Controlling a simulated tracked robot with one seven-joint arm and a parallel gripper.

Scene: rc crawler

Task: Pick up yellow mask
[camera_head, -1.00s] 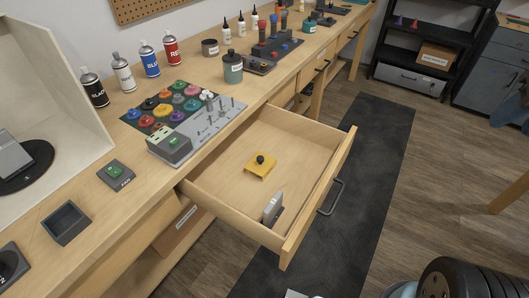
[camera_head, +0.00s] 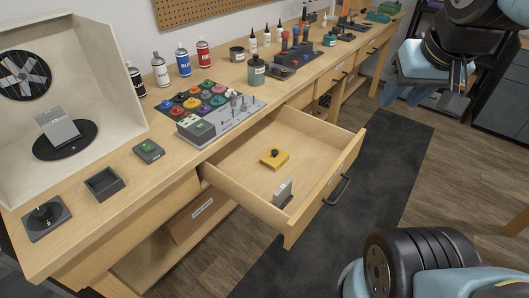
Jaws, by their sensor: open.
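The yellow mask (camera_head: 274,158) is a small flat yellow piece with a black knob on top. It lies in the open drawer (camera_head: 240,168), near the middle of its floor. My gripper (camera_head: 408,92) is at the upper right, over the floor beyond the drawer and well apart from the mask. It is open, and I see nothing held in it. Part of it is hidden by my own arm.
A button panel (camera_head: 210,108), spray cans (camera_head: 183,62) and a green jar (camera_head: 256,70) stand on the workbench. The dark floor mat (camera_head: 385,165) is clear.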

